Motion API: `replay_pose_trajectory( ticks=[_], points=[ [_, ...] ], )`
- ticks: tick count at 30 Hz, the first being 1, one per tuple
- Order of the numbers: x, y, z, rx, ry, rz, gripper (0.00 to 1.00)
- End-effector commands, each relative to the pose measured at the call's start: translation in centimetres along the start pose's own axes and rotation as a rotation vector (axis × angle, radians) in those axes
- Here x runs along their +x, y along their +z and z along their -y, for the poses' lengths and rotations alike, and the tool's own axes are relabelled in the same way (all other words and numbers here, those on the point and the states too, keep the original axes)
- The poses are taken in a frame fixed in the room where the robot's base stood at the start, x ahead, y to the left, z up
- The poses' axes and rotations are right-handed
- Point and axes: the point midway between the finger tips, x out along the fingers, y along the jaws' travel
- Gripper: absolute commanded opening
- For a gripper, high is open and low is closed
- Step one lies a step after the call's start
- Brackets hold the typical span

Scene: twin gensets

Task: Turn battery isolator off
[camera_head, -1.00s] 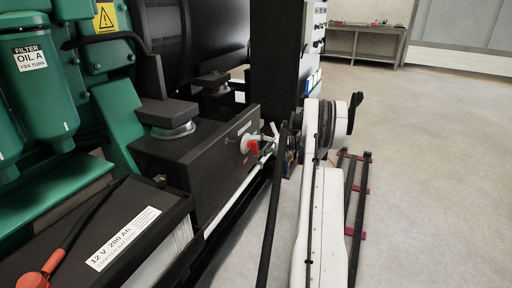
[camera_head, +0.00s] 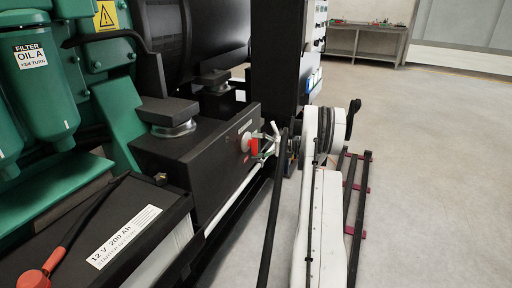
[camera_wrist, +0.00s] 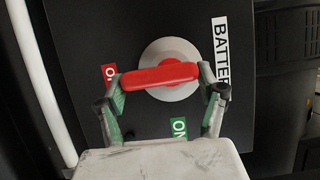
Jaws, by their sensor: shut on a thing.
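The battery isolator has a red handle (camera_wrist: 160,75) on a round grey disc (camera_wrist: 178,52), on a dark panel. In the wrist view the handle lies nearly level across the picture, its right end slightly higher. My gripper (camera_wrist: 162,78) is shut on the handle, one green-and-grey finger at each end. A green ON label (camera_wrist: 179,127) is below the handle. A red label (camera_wrist: 109,71), partly hidden, is by its left end. In the head view the red handle (camera_head: 254,147) shows on the side of the black box (camera_head: 200,160), with my gripper (camera_head: 267,145) at it.
A white label starting BATTER (camera_wrist: 221,58) is right of the disc. The 12 V battery (camera_head: 120,238) with a red terminal cap (camera_head: 33,279) is in the near left. A green engine with an oil filter (camera_head: 40,85) stands behind. Open floor lies at right.

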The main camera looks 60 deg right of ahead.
Motion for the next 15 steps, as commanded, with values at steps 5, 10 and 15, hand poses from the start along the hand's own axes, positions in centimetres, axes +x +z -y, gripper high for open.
replay_pose_trajectory(
  ticks=[5,10,15],
  points=[
    [0.04,0.02,-0.02,0.001,0.0,0.001,0.74],
    [0.03,0.01,-0.01,0.0,0.0,0.0,0.89],
    [0.01,0.01,0.0,0.0,0.0,0.0,0.89]
  ],
)
